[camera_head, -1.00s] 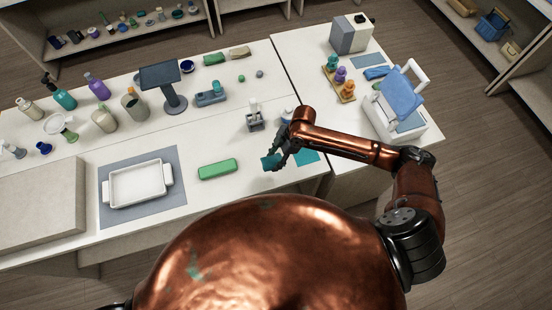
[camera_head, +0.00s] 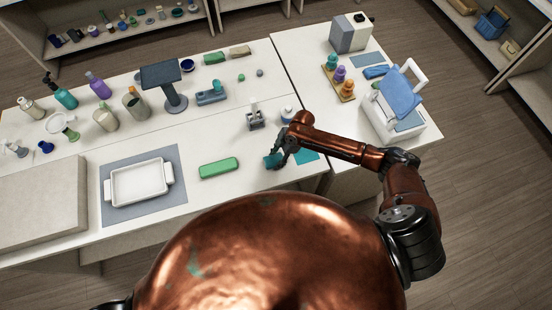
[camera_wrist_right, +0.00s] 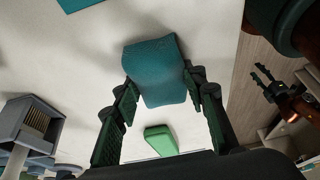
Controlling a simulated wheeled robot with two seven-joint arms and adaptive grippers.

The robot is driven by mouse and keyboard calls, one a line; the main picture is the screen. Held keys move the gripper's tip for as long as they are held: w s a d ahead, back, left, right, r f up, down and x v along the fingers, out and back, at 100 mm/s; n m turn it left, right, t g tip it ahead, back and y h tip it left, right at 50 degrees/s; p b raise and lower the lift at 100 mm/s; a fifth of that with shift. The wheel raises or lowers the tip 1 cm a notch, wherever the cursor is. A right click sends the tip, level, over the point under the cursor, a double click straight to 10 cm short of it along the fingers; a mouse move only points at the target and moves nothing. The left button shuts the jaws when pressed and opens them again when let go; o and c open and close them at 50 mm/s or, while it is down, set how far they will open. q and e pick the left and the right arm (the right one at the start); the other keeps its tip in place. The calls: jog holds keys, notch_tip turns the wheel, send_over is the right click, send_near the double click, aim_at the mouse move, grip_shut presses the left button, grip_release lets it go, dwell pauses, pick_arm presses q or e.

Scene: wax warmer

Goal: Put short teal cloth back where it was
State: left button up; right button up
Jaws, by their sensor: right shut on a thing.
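My right gripper (camera_head: 277,160) is over the front table, near its right end. It is shut on a short teal cloth (camera_wrist_right: 158,75), which hangs between its fingers in the right wrist view and also shows in the head view (camera_head: 270,161). A flat teal piece (camera_head: 308,156) lies on the table just right of the gripper. Its edge shows at the top of the wrist view (camera_wrist_right: 78,4). My left gripper (camera_wrist_right: 258,79) shows small at the right of the wrist view, fingers apart and empty.
A green case (camera_head: 219,168) lies left of the right gripper. A small grey holder (camera_head: 256,121) and a white-blue bottle (camera_head: 287,114) stand behind it. A white tray (camera_head: 139,184) sits on a grey mat (camera_head: 112,210). The table between case and gripper is clear.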

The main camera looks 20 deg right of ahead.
jog(key=o, duration=1)
jog(key=shift+f, duration=0.1)
jog(key=shift+r, duration=0.3)
jog(key=b+v, duration=0.1)
jog(key=v, duration=1)
jog(key=shift+d+r+b, duration=0.15)
jog(key=shift+r+b, duration=0.2)
jog(key=shift+b, duration=0.05)
